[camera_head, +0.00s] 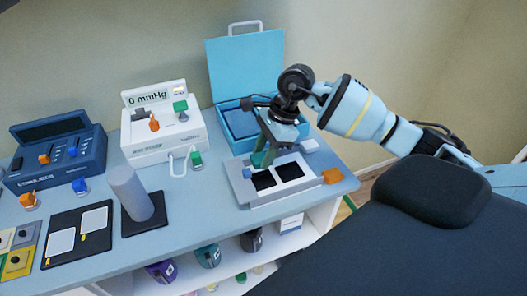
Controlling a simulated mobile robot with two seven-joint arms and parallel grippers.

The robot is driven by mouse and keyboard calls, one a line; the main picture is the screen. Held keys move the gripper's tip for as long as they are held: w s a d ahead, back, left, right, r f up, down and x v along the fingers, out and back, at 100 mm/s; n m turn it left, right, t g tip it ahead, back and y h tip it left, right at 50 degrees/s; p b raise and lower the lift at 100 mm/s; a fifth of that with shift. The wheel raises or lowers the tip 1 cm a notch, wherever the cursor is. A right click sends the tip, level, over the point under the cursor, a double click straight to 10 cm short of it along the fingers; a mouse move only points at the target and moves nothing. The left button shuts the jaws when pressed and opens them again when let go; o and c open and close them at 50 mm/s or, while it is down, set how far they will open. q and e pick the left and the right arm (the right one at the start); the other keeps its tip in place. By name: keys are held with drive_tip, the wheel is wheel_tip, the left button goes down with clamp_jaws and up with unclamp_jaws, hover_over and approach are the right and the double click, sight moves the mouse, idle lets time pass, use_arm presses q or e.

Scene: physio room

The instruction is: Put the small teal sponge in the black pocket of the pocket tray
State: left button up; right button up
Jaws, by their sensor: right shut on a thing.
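The pocket tray (258,200) is a light grey tray on the table's right part, with two black pockets (263,181) facing up. My right gripper (263,160) points down over the tray's back left part. It is shut on the small teal sponge (261,159), which shows between and below its fingers. The sponge is near the back edge of the left black pocket; I cannot tell whether it touches the tray. My left gripper is not in view.
An open light blue case (246,68) stands behind the tray. An orange block (333,176) lies right of the tray and a white block (309,146) behind it. A grey cylinder (130,193) and a white pressure device (163,137) stand to the left. A dark padded couch (430,245) fills the front right.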

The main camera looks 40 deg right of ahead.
drive_tip(key=shift+f, duration=0.15)
